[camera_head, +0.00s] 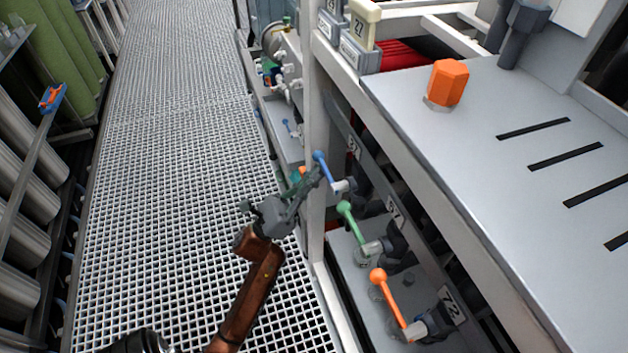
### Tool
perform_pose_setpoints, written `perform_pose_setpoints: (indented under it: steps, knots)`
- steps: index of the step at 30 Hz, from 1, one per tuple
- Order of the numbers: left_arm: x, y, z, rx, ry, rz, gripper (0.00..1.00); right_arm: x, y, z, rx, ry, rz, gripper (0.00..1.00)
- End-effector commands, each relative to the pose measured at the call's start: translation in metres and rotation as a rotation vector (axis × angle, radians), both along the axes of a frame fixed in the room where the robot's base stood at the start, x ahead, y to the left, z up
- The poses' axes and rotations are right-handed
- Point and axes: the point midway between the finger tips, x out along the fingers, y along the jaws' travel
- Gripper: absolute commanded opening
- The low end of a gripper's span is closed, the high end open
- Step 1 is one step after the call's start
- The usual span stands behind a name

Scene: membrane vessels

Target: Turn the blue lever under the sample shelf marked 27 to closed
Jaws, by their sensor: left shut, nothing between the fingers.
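A blue lever (323,167) sits under the shelf at the near end of the bench frame, its handle pointing up and left from a pale pivot. A small tilted tag (354,147) beside it is hard to read; it could be 27 or 37. My left gripper (314,178) is shut and empty, with its fingertips right beside the blue handle. I cannot tell whether they touch it. My brown left arm reaches up from the bottom. My right gripper is not in view.
A green lever (351,220) and an orange lever (388,297) follow in the same row, nearer to me. A white post (313,120) stands just left of the blue lever. The grated walkway (180,150) is clear. An orange knob (447,83) stands on the grey top (480,180).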

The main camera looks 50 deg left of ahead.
Motion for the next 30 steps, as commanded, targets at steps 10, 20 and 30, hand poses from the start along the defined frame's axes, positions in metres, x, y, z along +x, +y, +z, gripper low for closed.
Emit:
perform_pose_setpoints:
  steps: [10, 20, 30]
  knots:
    - [0.002, -0.001, -0.014, -0.001, 0.0, -0.001, 0.0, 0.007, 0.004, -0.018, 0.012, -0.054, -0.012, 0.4]
    - [0.002, -0.003, -0.047, -0.002, 0.005, -0.005, 0.0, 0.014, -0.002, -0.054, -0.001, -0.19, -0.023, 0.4]
    - [-0.043, 0.016, -0.088, -0.003, 0.001, -0.005, 0.0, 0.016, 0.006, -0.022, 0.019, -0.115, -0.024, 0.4]
